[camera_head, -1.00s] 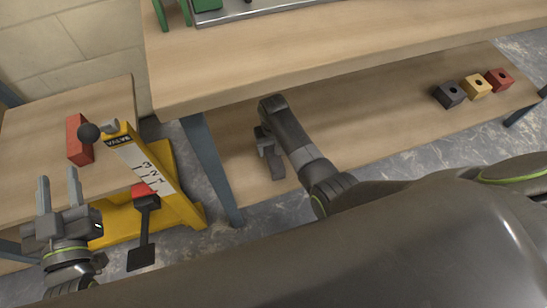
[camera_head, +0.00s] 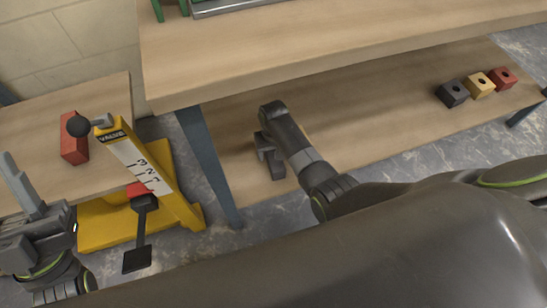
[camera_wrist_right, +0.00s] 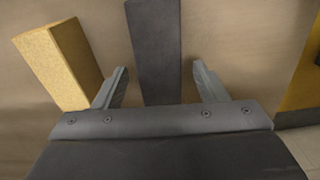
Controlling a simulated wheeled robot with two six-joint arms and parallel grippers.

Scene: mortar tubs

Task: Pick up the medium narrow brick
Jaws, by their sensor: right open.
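My right gripper (camera_head: 268,165) is over the left end of the lower shelf in the head view, its jaws pointing down. In the right wrist view the open fingers (camera_wrist_right: 158,88) stand on either side of a dark grey narrow brick (camera_wrist_right: 155,45), with a gap on each side. A yellow brick (camera_wrist_right: 50,68) lies just left of the left finger. Which of these is the medium narrow brick I cannot tell by size. The arm hides both from the head view. My left gripper (camera_head: 20,185) is at the lower left edge, its fingers overlapping in view.
A dark (camera_head: 452,94), a yellow (camera_head: 480,85) and a red (camera_head: 503,78) block with holes sit at the shelf's right. A yellow valve stand (camera_head: 140,170) and a shelf leg (camera_head: 208,160) are close by.

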